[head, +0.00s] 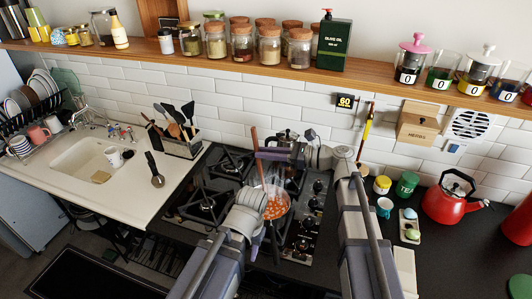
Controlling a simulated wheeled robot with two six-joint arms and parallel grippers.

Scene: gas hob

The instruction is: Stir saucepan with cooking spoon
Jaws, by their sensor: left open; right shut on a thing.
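The saucepan (287,218) sits on the hob, with orange-red food inside it. Its dark handle (274,243) points toward me. The cooking spoon (254,135) has a reddish-brown handle and stands steeply, slightly tilted, over the saucepan. My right gripper (262,155) reaches in from the right and is shut on the spoon's handle. The spoon's lower end is hard to make out against the pan. My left gripper (262,200) is open at the saucepan's left side, and its wrist hides part of the pan. Whether its fingers touch the pan is unclear.
The gas hob (190,217) has free burners at the left. A metal moka pot (285,138) stands behind the pan. A utensil holder (184,146) stands left of the hob, and a red kettle (450,201) at the right. A jar shelf (270,68) runs above.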

